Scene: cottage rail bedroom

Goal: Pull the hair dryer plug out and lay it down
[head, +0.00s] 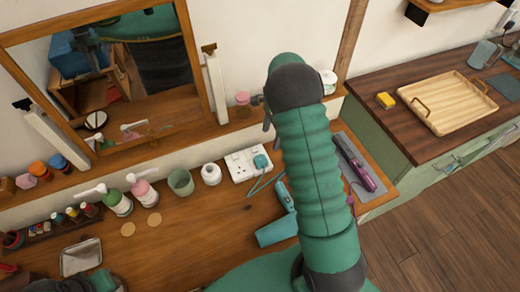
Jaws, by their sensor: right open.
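The teal hair dryer (284,196) lies on the wooden dressing table, partly behind my right arm. Its teal plug (261,161) sits in the white socket block (242,165), and a teal cord loops from it toward the dryer. My right gripper (270,130) is open, above and behind the plug in the picture, apart from it. Its dark fingers point down and are partly hidden by my wrist. Part of my left arm shows at the bottom left, but its gripper is not in view.
A white jar (211,174), a green cup (181,182) and pump bottles (116,202) stand left of the socket block. A purple styling tool (362,176) lies on a grey mat at right. A mirror (115,75) stands behind. Bare tabletop (205,235) lies in front.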

